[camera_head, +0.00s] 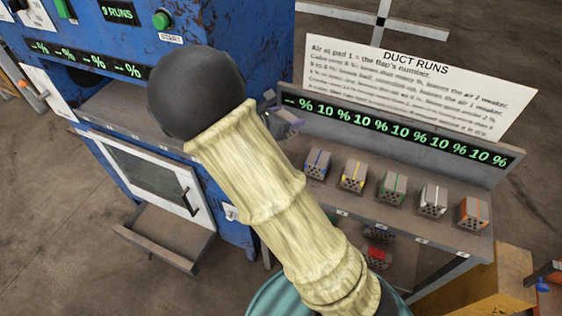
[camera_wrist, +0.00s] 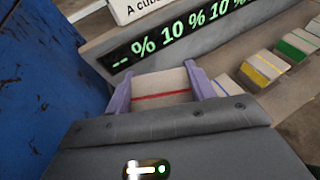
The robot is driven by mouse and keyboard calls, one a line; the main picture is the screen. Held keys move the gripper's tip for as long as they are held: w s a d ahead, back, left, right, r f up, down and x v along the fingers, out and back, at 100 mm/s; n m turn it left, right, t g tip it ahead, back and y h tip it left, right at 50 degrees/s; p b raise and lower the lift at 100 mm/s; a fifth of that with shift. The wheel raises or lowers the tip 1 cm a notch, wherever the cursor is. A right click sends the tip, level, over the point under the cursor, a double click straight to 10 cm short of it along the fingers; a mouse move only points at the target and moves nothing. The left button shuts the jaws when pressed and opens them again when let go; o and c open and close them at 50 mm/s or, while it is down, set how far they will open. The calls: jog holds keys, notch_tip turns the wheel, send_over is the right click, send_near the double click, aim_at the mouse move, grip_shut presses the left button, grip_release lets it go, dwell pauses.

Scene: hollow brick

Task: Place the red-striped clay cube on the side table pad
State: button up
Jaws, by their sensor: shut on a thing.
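The red-striped clay cube (camera_wrist: 162,88) shows in the wrist view as a pale block with a red line across it. It sits between the two purple fingers of my gripper (camera_wrist: 158,82), which is shut on it. In the head view my gripper (camera_head: 284,118) is mostly hidden behind my arm, near the left end of the bench display, and the cube cannot be made out there. Whether the cube touches the bench below cannot be told. I cannot make out which surface is the side table pad.
Blue (camera_head: 317,163), yellow (camera_head: 353,176), green (camera_head: 393,188), white (camera_head: 433,201) and orange-striped (camera_head: 474,213) cubes stand along the bench. Behind them is a lit display (camera_head: 400,130). A blue machine (camera_head: 235,75) with a glazed door (camera_head: 150,172) stands left. A red object (camera_head: 377,254) lies below.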

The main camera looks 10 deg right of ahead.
jog(key=shift+w+f, duration=0.2)
jog(key=shift+f, duration=0.2)
jog(key=shift+r, duration=0.1)
jog(key=shift+s+f, duration=0.15)
jog(key=shift+f, duration=0.15)
notch_tip(320, 180, down, 6)
jog(key=shift+r, duration=0.15)
jog(key=shift+f, duration=1.85)
jog(key=shift+f, duration=0.1)
